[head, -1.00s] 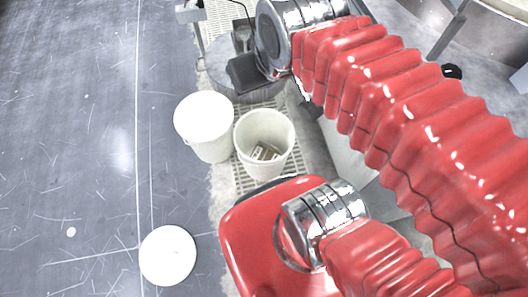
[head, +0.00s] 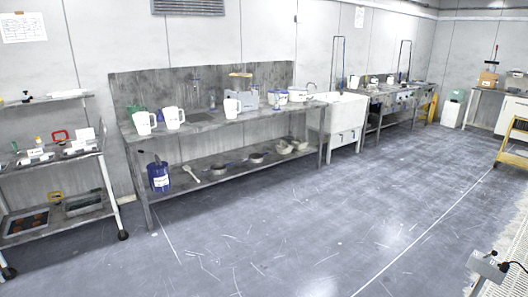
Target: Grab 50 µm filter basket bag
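I cannot make out a 50 µm filter basket bag for sure in the head view. Pale, soft-edged bowl-like items (head: 286,147) lie at the right end of the lower shelf of a long grey bench (head: 205,132); they are too small to identify. White jugs (head: 172,117) stand on the bench top, with a grey box-like holder (head: 249,99) and a white tub (head: 298,95) further right. My gripper and arm are out of view, so their state does not show.
A shelved cart (head: 62,158) stands at the left. A blue drum (head: 159,177) and dark pans are on the lower shelf. A white sink cabinet (head: 345,118) adjoins the bench. Yellow steps (head: 515,143) stand at the right. The grey floor (head: 300,225) between is clear.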

